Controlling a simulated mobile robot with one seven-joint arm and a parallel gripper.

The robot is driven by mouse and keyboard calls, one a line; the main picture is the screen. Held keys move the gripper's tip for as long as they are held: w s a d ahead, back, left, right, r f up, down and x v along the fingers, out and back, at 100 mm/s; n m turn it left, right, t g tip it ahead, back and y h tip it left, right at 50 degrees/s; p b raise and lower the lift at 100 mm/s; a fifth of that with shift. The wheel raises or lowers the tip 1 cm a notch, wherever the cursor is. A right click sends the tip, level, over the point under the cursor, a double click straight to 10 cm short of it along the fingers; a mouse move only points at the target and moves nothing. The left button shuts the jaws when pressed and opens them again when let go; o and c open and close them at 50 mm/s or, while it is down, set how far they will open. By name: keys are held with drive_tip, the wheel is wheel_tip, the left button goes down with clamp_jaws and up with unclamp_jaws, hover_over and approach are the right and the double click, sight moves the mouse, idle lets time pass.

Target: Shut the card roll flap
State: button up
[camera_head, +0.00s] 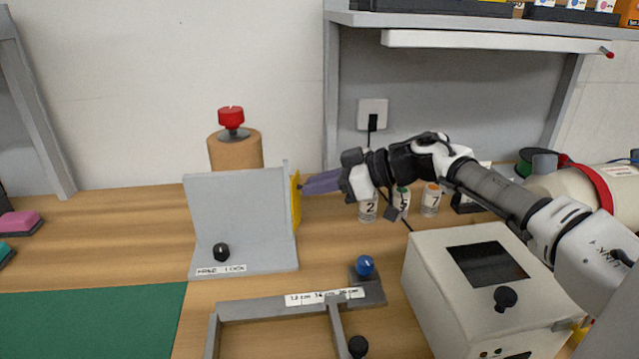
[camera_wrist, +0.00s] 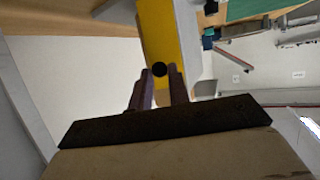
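The flap appears to be the yellow panel (camera_head: 296,199), seen nearly edge-on at the right side of a grey upright bracket (camera_head: 238,215). In the wrist view the yellow panel (camera_wrist: 157,35) faces me and carries a small black knob (camera_wrist: 160,69). My gripper (camera_head: 303,186) reaches the panel from the right with its purple fingers. In the wrist view the fingertips (camera_wrist: 160,72) sit one on each side of the knob, with the knob filling the narrow gap. A brown card roll (camera_head: 235,151) with a red knob on top stands behind the bracket.
A grey frame (camera_head: 265,309) with a blue knob (camera_head: 364,266) lies in front. A white box (camera_head: 465,285) stands at the right, under my arm. Numbered bottles (camera_head: 400,199) stand behind my gripper. A green mat (camera_head: 90,318) lies at the front left.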

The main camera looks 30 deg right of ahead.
clamp_jaws()
drive_tip(key=shift+w+r+n+g+p, duration=0.2)
drive_tip(key=shift+r+n+g+p, duration=0.15)
drive_tip(key=shift+p, duration=0.75)
drive_tip(key=shift+w+d+r+n+g+y+p, duration=0.1)
drive_tip(key=shift+w+n+g+y+p, duration=0.2)
drive_tip(key=shift+y+p, duration=0.35)
drive_tip(key=n+g+p, duration=0.1)
drive_tip(key=n+g+y+p, duration=0.1)
drive_tip(key=p, duration=0.1)
drive_tip(key=shift+w+p, duration=0.3)
drive_tip(key=shift+w, duration=0.1)
drive_tip(key=shift+w+f+n+g+y+p, duration=0.2)
drive_tip(key=shift+f+n+g+y+p, duration=0.2)
drive_tip(key=shift+n+g+p, duration=0.2)
drive_tip(key=o, duration=0.5)
unclamp_jaws()
drive_tip(key=shift+o, duration=0.2)
